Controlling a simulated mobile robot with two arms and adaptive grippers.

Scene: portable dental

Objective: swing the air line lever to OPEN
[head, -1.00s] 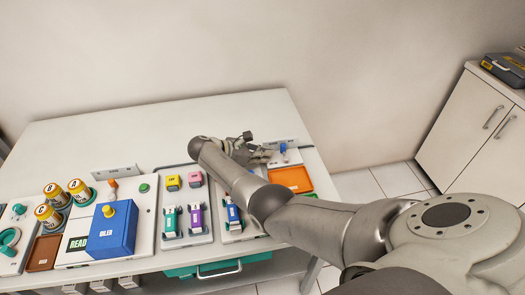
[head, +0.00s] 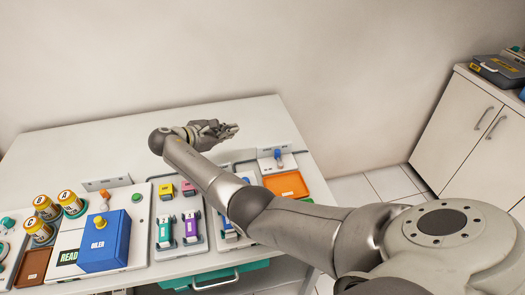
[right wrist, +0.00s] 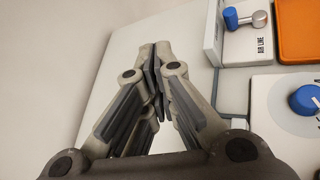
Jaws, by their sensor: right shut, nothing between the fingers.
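The air line lever (head: 278,155) is on a small white panel at the right back of the table, behind the orange tray. In the right wrist view, the lever's blue grip (right wrist: 231,18) and metal end (right wrist: 260,19) show at the top, beside the printed AIR LINE label (right wrist: 263,45). I cannot read an OPEN mark. My right gripper (head: 234,129) is shut and empty above the table, to the left of the lever and apart from it. Its closed fingertips (right wrist: 155,52) point away from the wrist camera. My left gripper is not in view.
An orange tray (head: 288,185) lies in front of the lever panel. A blue box (head: 105,243), yellow-capped jars (head: 40,231) and several coloured parts sit at left and centre. The table's back strip (head: 110,140) is clear. A cabinet (head: 455,125) stands at right.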

